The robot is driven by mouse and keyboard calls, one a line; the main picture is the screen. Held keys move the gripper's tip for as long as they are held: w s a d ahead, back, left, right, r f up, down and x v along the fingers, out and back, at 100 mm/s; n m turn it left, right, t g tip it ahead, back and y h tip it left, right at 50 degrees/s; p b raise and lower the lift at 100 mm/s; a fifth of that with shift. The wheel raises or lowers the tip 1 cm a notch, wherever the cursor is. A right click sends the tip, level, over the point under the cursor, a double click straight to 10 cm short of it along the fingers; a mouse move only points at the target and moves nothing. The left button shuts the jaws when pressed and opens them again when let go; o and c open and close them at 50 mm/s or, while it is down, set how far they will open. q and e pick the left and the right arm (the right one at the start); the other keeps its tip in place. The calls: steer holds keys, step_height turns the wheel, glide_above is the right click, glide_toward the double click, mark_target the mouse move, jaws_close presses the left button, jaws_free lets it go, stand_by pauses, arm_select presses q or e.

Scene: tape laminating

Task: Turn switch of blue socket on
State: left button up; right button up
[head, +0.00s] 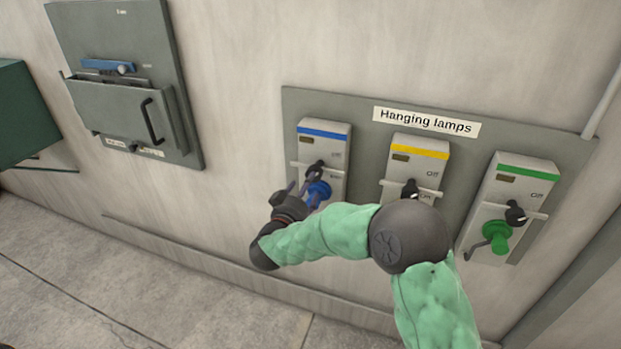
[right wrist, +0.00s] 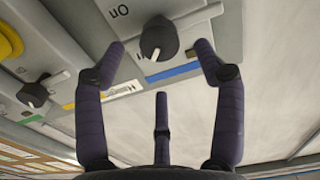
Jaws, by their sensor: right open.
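The blue socket (head: 336,142) is the left of three wall sockets and has a blue stripe at its top. Its black switch knob (head: 315,168) sits above a blue plug (head: 319,190). My right gripper (head: 302,190) is in front of this socket and partly covers its lower part. In the right wrist view, the knob (right wrist: 159,38) with a white mark lies just beyond and between the open fingers (right wrist: 159,52). An upside-down "On" label is beside it, and the blue stripe (right wrist: 172,72) is below. I cannot tell whether any finger touches the knob. My left gripper is not in view.
The yellow-striped socket (head: 420,152) and the green-striped socket (head: 527,168) with a green plug (head: 496,236) share the grey panel (head: 360,108), labelled "Hanging lamps". A grey box with a handle (head: 152,121) hangs at the upper left. A dark green box (head: 22,112) is at the left edge.

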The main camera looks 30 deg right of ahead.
mark_target(317, 170)
steer(key=shift+b+x, duration=0.55)
steer(key=shift+x, duration=2.65)
jaws_close()
